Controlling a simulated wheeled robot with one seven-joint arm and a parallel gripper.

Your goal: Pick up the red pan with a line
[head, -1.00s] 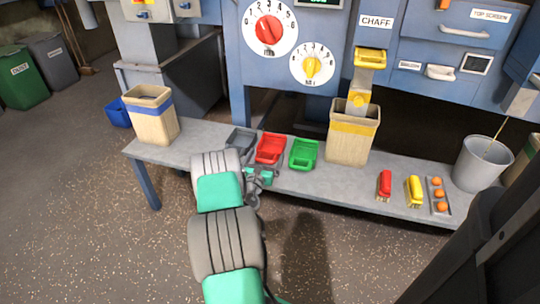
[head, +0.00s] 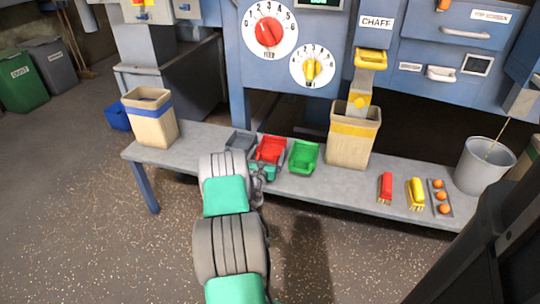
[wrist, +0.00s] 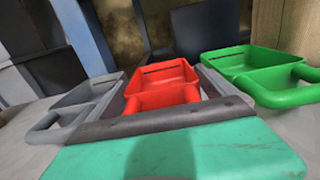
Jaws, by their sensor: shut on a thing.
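The red pan (head: 270,147) sits between the grey pan and the green pan on the grey bench. In the wrist view the red pan (wrist: 163,75) shows a dark line across its inner back wall. My gripper (head: 265,170) is at the front of the red pan, with its two dark fingers along the pan's left and right sides, shut on it. The wrist view shows the fingers (wrist: 160,80) on either side of the pan. I cannot tell whether its base is clear of the bench.
The grey pan (head: 240,141) and green pan (head: 304,156) stand close by on either side. A yellow-banded bin (head: 352,145) under the chaff spout stands to the right, a blue-banded bin (head: 152,125) to the left. Brushes, orange balls and a bucket (head: 483,165) are farther right.

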